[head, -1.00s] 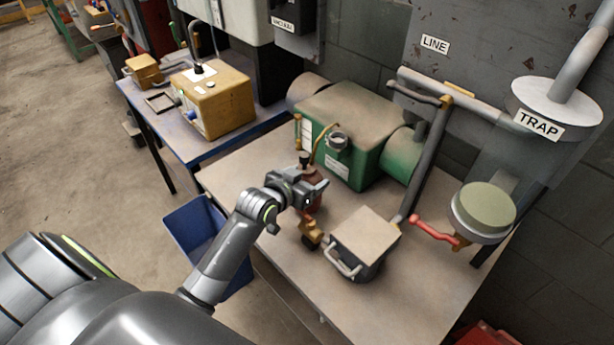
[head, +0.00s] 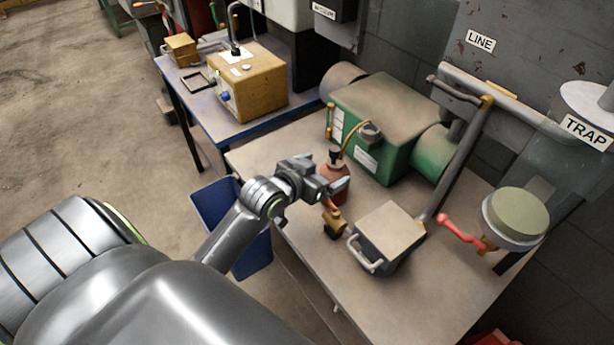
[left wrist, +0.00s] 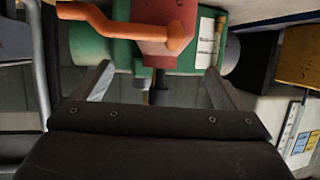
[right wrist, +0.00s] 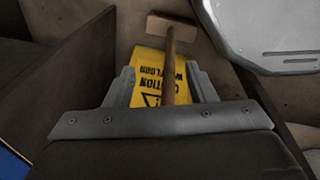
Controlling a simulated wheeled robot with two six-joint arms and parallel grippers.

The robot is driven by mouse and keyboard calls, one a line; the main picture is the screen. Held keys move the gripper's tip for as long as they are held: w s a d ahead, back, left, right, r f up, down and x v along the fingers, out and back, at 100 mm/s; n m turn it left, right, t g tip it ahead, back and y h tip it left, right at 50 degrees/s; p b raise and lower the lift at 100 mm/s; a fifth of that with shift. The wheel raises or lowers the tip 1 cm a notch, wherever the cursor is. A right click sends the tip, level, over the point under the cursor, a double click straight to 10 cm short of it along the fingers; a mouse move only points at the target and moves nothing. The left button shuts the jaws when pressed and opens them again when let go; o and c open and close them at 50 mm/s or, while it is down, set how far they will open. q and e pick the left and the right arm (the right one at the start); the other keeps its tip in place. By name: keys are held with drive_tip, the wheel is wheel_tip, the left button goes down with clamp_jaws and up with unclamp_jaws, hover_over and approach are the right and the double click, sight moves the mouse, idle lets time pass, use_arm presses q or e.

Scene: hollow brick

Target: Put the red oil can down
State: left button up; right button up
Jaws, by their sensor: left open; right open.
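The red oil can (head: 334,172) has a dark cap and a thin brass spout. It appears to stand upright on the table (head: 285,152) in front of the green machine. My left gripper (head: 337,190) is open in front of it and hides its lower part. In the left wrist view the red can (left wrist: 160,14) shows at the top, beyond the open fingers (left wrist: 158,82), with an orange bent bar overlapping it. I cannot tell from here whether a finger touches it. My right gripper (right wrist: 165,88) is open, empty and away from the table.
A brass valve (head: 334,220) and a grey lidded box (head: 390,230) stand close to the gripper. The green machine (head: 375,115) is behind. A red lever (head: 460,230) juts out at right. A blue bin (head: 222,205) is below the table edge. A yellow caution sign (right wrist: 150,75) lies below my right gripper.

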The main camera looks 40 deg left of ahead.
use_arm(q)
drive_tip(key=v, duration=0.6)
drive_tip(key=shift+s, duration=0.15)
idle(0.3)
drive_tip(key=s+a+f+n+g+y, duration=0.15)
drive_tip(key=s+f+g, duration=0.4)
drive_tip(key=s, duration=0.55)
drive_tip(key=s+f+g+y, duration=0.2)
drive_tip(key=s+f+g, duration=0.3)
drive_tip(key=s, duration=0.6)
wheel_tip(320, 180, down, 25)
drive_tip(key=a, duration=0.2)
drive_tip(key=s+d+f+g+h, duration=0.1)
drive_tip(key=s+f, duration=1.4)
drive_tip(key=f, duration=0.2)
drive_tip(key=shift+d+g, duration=0.25)
drive_tip(key=shift+g, duration=0.1)
